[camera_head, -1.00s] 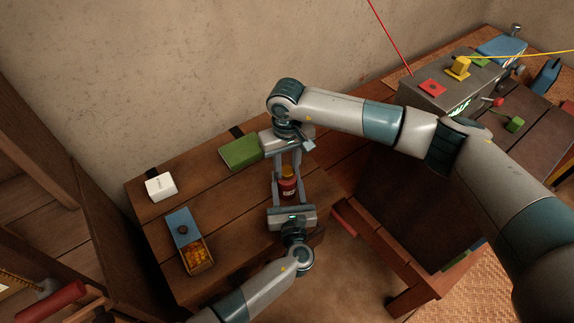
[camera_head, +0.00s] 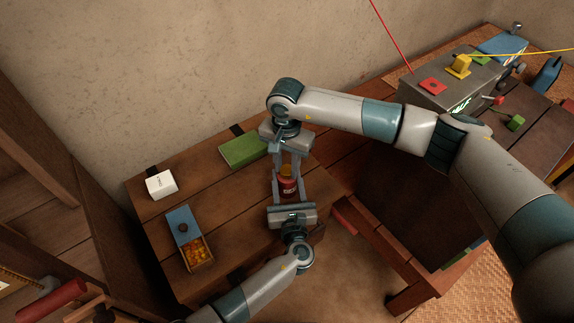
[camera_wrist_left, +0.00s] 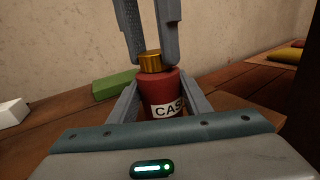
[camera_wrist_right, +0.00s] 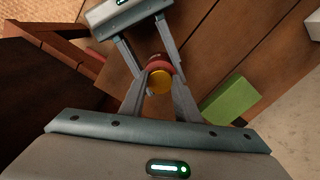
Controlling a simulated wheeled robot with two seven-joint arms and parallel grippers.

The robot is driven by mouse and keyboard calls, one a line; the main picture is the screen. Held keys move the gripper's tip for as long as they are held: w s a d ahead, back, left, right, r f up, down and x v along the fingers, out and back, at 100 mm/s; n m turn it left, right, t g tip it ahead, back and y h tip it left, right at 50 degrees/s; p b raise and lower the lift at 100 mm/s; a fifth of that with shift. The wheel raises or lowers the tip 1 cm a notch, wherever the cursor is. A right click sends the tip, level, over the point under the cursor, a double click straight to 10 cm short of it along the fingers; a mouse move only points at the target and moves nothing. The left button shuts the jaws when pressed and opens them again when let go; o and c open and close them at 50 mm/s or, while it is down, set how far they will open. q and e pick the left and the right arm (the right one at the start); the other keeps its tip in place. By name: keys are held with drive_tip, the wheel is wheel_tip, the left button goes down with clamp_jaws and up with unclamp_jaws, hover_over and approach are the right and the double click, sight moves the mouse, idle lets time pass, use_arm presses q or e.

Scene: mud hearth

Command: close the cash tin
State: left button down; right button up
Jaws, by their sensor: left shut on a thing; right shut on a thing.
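The cash tin is a red cylinder with a white label reading "CAS" in the left wrist view (camera_wrist_left: 166,96). It stands upright on the wooden table, and shows small in the head view (camera_head: 288,187). A gold cap (camera_wrist_left: 150,62) sits on its top; I cannot tell whether it is fully seated. My left gripper (camera_head: 287,192) comes from the near side and is shut on the tin's red body. My right gripper (camera_head: 286,170) comes from the far side and is shut on the gold cap, which also shows in the right wrist view (camera_wrist_right: 160,81).
A green block (camera_head: 243,150) lies just left of my right gripper. A white box (camera_head: 161,184) and a blue-lidded box of orange bits (camera_head: 196,252) stand further left. A grey machine with coloured controls (camera_head: 450,82) is at the upper right.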

drive_tip(key=m, duration=1.2)
drive_tip(key=shift+w+a, duration=0.1)
drive_tip(key=m, duration=1)
drive_tip(key=shift+w+m, duration=0.1)
drive_tip(key=shift+m, duration=0.2)
drive_tip(key=m, duration=1)
drive_tip(key=shift+f, duration=0.1)
drive_tip(key=m, duration=0.6)
drive_tip(key=shift+d+m, duration=0.2)
drive_tip(key=shift+m, duration=0.1)
drive_tip(key=m, duration=0.4)
drive_tip(key=shift+m, duration=0.4)
drive_tip(key=o, duration=1.1)
drive_tip(key=shift+c, duration=0.2)
